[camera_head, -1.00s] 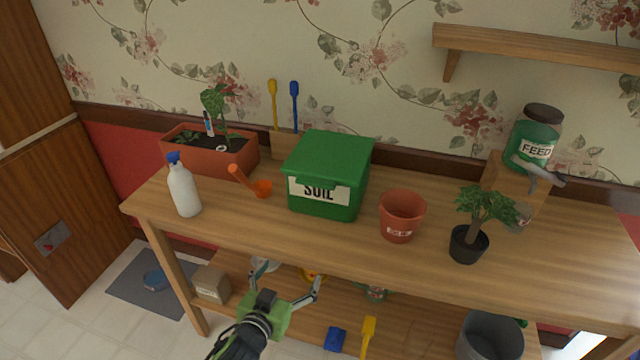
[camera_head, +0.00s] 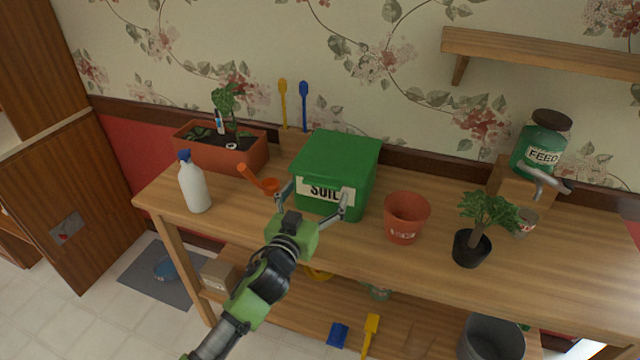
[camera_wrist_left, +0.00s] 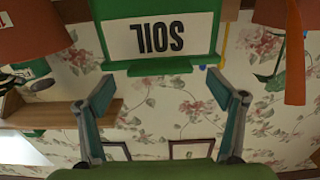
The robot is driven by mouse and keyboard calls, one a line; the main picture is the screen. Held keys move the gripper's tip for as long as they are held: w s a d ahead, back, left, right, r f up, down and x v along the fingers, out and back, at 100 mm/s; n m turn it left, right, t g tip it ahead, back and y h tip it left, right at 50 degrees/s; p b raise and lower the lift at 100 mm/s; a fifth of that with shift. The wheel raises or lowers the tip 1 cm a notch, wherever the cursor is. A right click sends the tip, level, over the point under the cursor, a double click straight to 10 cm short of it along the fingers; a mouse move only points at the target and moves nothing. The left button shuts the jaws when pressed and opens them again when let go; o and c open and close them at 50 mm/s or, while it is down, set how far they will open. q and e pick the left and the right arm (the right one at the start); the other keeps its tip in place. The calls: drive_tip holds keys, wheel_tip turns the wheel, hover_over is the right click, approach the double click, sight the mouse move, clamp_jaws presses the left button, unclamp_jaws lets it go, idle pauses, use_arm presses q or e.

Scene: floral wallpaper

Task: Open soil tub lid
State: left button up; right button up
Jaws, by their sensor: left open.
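The green soil tub (camera_head: 335,172) stands on the wooden table with its green lid (camera_head: 338,152) closed on top. A white label reading SOIL is on its front. My left gripper (camera_head: 313,200) is open in front of the tub, its fingers spread to either side of the label. In the left wrist view the tub (camera_wrist_left: 160,68) appears upside down beyond the open fingers of my left gripper (camera_wrist_left: 165,98). I cannot tell whether the fingers touch it. My right gripper is not in view.
A planter box (camera_head: 240,155) sits behind left. The table's front middle is clear.

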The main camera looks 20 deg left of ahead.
sight(320, 186)
use_arm(q)
drive_tip(key=shift+w+d, duration=0.1)
drive_tip(key=shift+w, duration=1.4)
